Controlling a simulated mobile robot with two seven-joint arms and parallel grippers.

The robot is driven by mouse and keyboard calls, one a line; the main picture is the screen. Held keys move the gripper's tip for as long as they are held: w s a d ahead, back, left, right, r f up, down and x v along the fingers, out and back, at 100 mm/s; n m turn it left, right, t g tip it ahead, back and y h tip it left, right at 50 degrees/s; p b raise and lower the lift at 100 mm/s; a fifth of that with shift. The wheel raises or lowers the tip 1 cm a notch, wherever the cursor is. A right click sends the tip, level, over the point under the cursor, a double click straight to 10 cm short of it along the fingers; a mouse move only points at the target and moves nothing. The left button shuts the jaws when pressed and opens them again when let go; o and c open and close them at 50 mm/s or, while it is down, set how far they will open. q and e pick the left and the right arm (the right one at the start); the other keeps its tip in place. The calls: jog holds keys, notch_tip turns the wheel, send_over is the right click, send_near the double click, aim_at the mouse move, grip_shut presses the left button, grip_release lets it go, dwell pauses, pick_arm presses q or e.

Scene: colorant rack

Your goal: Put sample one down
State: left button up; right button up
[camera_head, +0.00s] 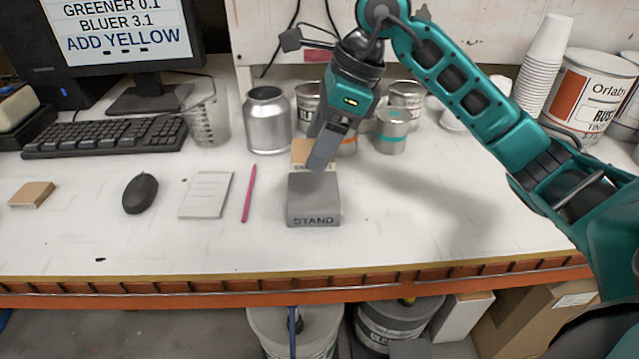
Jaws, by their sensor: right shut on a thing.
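My right gripper (322,157) reaches down from above, its fingers just above and behind the top of the grey block marked STAND (314,209). It is shut on a tan card (301,148) with partly hidden lettering that begins "SA", which appears to be sample one. The fingers cover the card's right part, and its lower edge meets the top rear of the stand in the picture. I cannot tell whether the card touches the stand. The stand sits on the white bench. My left gripper is out of view.
Metal cans (267,120) and a teal-banded can (392,130) stand close behind the gripper. A pink pencil (249,193), notepad (206,195), mouse (140,194) and small tan block (32,194) lie left. The bench right of the stand is clear.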

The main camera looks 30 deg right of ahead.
aim_at(311, 199)
notch_tip(311, 199, down, 7)
jog(key=shift+f, duration=0.7)
jog(key=shift+f+b, duration=0.2)
jog(key=shift+b, duration=0.25)
jog(key=o, duration=1)
jog(key=shift+r, duration=0.15)
jog(key=shift+r+p, duration=0.2)
jog(key=shift+p, duration=0.1)
jog(key=v, duration=1.2)
